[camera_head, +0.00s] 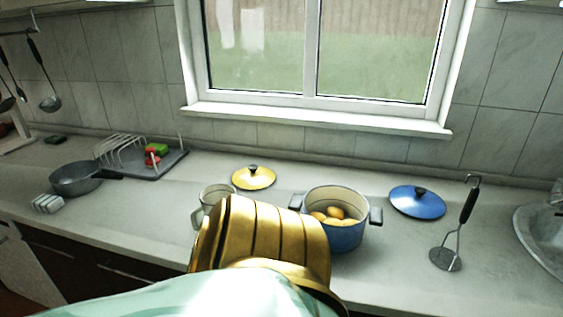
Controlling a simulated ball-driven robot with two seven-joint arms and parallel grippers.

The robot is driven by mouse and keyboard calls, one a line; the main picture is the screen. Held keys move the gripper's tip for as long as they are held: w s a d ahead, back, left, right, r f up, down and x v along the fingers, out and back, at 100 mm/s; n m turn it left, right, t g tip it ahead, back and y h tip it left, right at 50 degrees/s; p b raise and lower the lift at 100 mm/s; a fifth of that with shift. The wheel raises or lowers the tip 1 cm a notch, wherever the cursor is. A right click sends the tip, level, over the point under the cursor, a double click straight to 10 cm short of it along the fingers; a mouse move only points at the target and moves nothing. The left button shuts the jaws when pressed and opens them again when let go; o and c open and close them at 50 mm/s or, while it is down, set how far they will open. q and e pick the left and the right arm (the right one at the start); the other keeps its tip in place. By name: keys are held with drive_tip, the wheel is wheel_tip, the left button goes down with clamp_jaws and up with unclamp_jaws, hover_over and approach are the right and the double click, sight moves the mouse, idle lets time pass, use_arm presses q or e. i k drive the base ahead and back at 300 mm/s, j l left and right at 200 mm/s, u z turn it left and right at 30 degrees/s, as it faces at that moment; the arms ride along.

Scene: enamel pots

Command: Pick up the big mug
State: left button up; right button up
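A pale enamel mug (215,191) with a dark rim stands on the counter left of the blue pot. Its rim and a handle on its left side show. Its lower right part is hidden behind my gold and mint arm, which reaches up from the bottom of the view. I cannot tell whether the arm touches the mug. Neither gripper's fingers can be seen.
A blue pot (346,237) holding several yellowish round items stands right of my arm. A yellow lid (254,179), a blue lid (417,203) and a masher (446,259) lie around it. A grey pan (76,181) and a dish rack (120,150) are left.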

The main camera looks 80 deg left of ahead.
sight(211, 195)
drive_tip(key=u, duration=3.2)
